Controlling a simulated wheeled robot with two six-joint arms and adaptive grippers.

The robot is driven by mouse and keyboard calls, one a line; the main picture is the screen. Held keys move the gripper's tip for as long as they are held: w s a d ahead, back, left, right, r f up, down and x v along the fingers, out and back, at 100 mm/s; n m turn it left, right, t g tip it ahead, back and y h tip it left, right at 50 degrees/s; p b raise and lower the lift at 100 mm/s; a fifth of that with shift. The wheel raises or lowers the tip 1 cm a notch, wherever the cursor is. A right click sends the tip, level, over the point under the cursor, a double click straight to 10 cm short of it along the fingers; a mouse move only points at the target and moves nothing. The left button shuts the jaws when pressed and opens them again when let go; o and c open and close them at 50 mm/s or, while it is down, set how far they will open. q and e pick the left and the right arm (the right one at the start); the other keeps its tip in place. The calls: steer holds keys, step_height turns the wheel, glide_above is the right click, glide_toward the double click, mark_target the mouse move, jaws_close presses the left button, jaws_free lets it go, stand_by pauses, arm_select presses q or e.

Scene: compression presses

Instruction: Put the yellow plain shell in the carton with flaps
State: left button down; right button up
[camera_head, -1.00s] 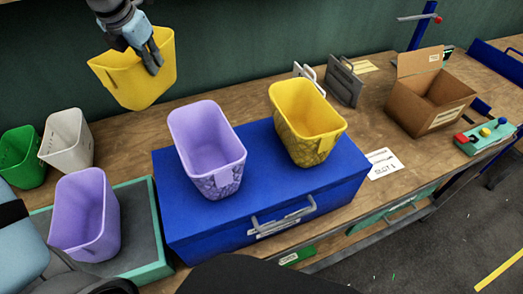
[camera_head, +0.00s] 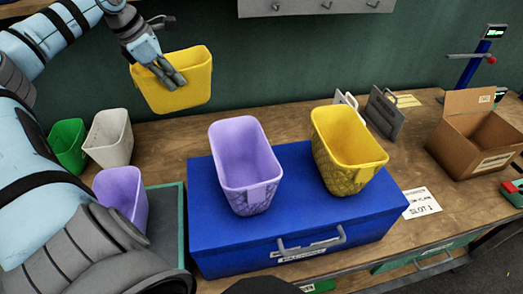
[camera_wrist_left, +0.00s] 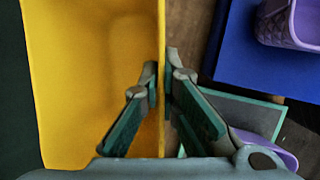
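A plain yellow shell (camera_head: 180,84) hangs in the air at the upper left, above the table's back edge. My left gripper (camera_head: 170,76) is shut on its near wall. In the left wrist view the gripper's fingers (camera_wrist_left: 162,85) pinch the wall of the yellow shell (camera_wrist_left: 90,80) from both sides. The carton with flaps (camera_head: 474,138) stands open at the far right of the table, with one flap upright at the back; its inside is partly visible. A second yellow shell (camera_head: 345,150), patterned low down, stands on the blue box. My right gripper is not in view.
A blue box (camera_head: 290,240) carries a patterned purple shell (camera_head: 245,165) too. Green (camera_head: 68,146), white (camera_head: 110,138) and purple (camera_head: 122,195) shells stand at left. Grey plates (camera_head: 384,112) stand upright between the blue box and carton. A grey rack (camera_head: 315,5) hangs above.

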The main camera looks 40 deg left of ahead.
mark_target(185, 98)
arm_select(q)
steer(key=f+m, duration=0.1)
steer(key=f, duration=0.1)
steer(key=d+f+m+h, duration=0.1)
steer(key=w+d+f+m, duration=0.1)
steer(key=f, duration=0.1)
steer(key=shift+f, duration=0.3)
steer(key=w+d+f+m+g+h+b, duration=0.1)
steer(key=w+d+f+m, duration=0.2)
steer(key=d+m, duration=0.15)
step_height(185, 98, down, 19)
steer(key=b, duration=0.2)
steer(key=shift+d+n, duration=0.2)
steer(key=shift+n, duration=0.15)
steer(key=shift+w+f, duration=0.1)
steer(key=shift+f, duration=0.1)
steer(key=shift+f+b, duration=0.1)
steer(key=shift+b, duration=0.2)
steer(key=c, duration=1.8)
jaws_free()
